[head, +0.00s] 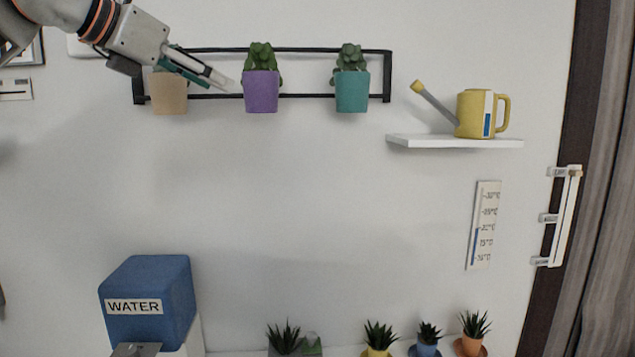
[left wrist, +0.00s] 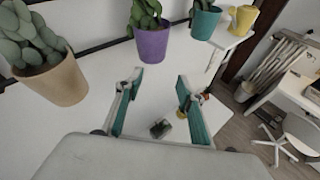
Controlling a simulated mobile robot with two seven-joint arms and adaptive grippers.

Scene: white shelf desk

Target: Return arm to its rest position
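My left arm comes in from the upper left in the head view, and its gripper (head: 222,82) is in front of the black wall rack, between the tan pot (head: 169,93) and the purple pot (head: 260,92). In the left wrist view the left gripper (left wrist: 158,84) has its two fingers spread apart with nothing between them. The tan pot (left wrist: 52,84) is close at the left there, and the purple pot (left wrist: 152,44) is just beyond the fingertips.
A teal pot (head: 352,92) hangs at the rack's right. A yellow watering can (head: 474,114) stands on a white wall shelf (head: 455,142). A blue WATER box (head: 170,290) is lower left, with several small potted plants along the bottom. The middle wall is clear.

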